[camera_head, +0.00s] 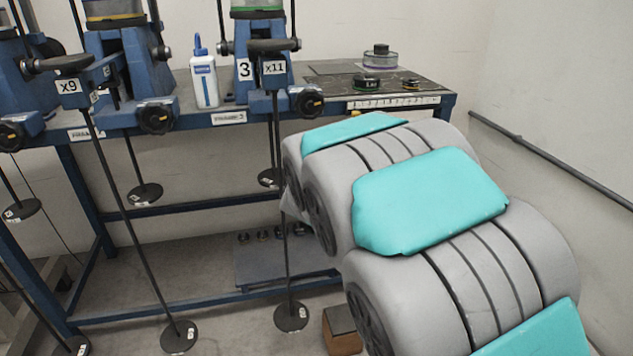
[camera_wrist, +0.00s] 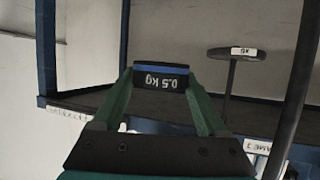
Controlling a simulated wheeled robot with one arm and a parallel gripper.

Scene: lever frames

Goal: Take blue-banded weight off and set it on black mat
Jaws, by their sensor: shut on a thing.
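My gripper (camera_wrist: 161,84) is shut on a black weight with a blue band (camera_wrist: 160,70), between its two green fingers in the wrist view. The weight's white 0.5 kg marking reads upside down there. In the head view, my grey and teal arm hides the gripper and this weight. The black mat (camera_head: 432,92) lies on the right end of the blue-framed table in the head view.
Blue lever frames (camera_head: 262,70) stand along the table, with rods and round hanger pans (camera_head: 291,316) below its front edge. A white bottle (camera_head: 204,80) stands between two frames. Small weights sit on a low shelf (camera_head: 290,270). A wooden block (camera_head: 341,331) is on the floor.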

